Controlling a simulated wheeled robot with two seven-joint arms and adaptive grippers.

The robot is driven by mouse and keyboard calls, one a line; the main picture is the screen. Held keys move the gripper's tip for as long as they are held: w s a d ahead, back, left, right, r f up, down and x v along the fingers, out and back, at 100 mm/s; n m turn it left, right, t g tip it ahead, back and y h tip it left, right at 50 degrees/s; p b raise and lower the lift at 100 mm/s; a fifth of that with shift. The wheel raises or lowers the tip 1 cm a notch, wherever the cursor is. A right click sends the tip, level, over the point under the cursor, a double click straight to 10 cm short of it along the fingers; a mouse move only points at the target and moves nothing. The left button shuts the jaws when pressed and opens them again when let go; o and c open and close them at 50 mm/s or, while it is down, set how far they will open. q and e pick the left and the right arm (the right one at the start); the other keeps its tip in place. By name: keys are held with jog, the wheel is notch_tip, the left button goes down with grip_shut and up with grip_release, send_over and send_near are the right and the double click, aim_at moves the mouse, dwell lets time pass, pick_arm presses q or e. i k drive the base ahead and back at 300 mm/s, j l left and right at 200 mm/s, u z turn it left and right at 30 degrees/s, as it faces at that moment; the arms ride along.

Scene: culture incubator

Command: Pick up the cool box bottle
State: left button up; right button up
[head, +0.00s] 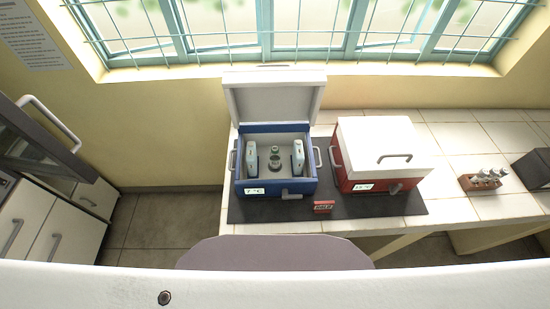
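The blue cool box (241,188) stands on the tiled bench with its white lid (275,102) raised at the back. Inside it, near the middle, is a small bottle (274,152) with a green top, upright as far as I can tell. A dark round ring or holder (253,183) is just in front of the bottle. White slabs, a left one (250,158) and a right one (298,156), stand on either side of the bottle. Neither of my grippers is in view.
A red cool box (350,176) with a closed white lid stands to the right on the same dark mat (395,207). A small red sign (324,207) is in front. A vial rack (483,180) and dark box (534,168) are further right. An open door (45,140) is left.

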aim_at(274, 155)
jog(key=l+u, duration=0.1)
jog(key=l, duration=0.3)
jog(key=k+l+u, duration=0.15)
jog(key=l, duration=0.2)
jog(key=l+u, duration=0.1)
jog(key=l, duration=0.3)
jog(key=k+l+u, duration=0.15)
jog(key=l, duration=0.25)
jog(key=k+l+u, duration=0.1)
jog(key=l, duration=0.25)
jog(key=k+l+u, duration=0.15)
jog(key=l, duration=0.2)
